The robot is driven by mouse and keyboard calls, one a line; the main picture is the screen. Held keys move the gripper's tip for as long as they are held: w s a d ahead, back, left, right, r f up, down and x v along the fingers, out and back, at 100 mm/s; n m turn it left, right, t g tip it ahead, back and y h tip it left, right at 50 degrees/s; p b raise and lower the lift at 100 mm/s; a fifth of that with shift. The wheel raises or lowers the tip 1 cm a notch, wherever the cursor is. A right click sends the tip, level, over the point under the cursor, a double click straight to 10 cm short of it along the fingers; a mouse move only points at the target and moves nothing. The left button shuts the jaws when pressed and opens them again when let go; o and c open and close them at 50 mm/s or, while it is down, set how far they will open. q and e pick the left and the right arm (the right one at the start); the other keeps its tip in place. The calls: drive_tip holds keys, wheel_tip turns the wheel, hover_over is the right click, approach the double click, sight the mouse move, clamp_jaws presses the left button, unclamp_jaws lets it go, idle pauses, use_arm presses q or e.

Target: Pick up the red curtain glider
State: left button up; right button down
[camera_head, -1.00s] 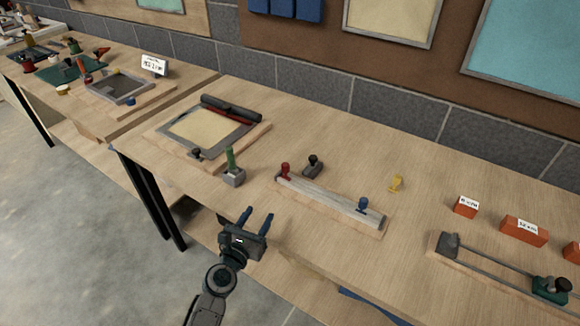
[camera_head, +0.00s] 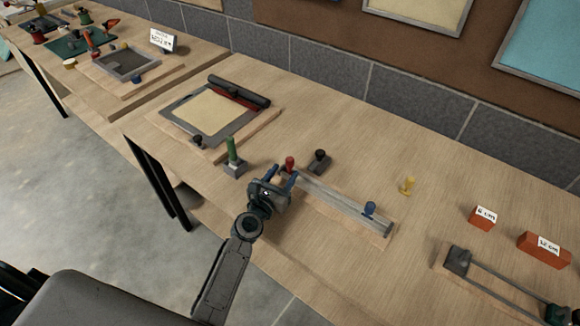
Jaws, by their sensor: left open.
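The red curtain glider (camera_head: 290,163) stands at the left end of a grey rail (camera_head: 335,200) on a wooden board. My left gripper (camera_head: 281,176) is open, its blue fingers just in front of the red glider and over the rail's left end. The lower part of the glider is hidden behind the gripper, and I cannot tell whether they touch. A blue glider (camera_head: 370,208) stands at the right end of the same rail. My right gripper is not in view.
A black knobbed piece (camera_head: 319,161) stands behind the rail, and a green-handled block (camera_head: 233,158) stands left of the gripper. A yellow piece (camera_head: 408,185) and orange labelled blocks (camera_head: 482,218) lie to the right. The bench between rail and wall is mostly clear.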

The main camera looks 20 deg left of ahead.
sight(288, 167)
use_arm(q)
drive_tip(key=w, duration=0.4)
drive_tip(key=shift+w+d, duration=0.25)
drive_tip(key=shift+w, duration=0.05)
drive_tip(key=shift+w+f, duration=0.1)
drive_tip(key=shift+w, duration=0.2)
drive_tip(key=shift+s, duration=0.1)
drive_tip(key=shift+c, duration=0.7)
clamp_jaws()
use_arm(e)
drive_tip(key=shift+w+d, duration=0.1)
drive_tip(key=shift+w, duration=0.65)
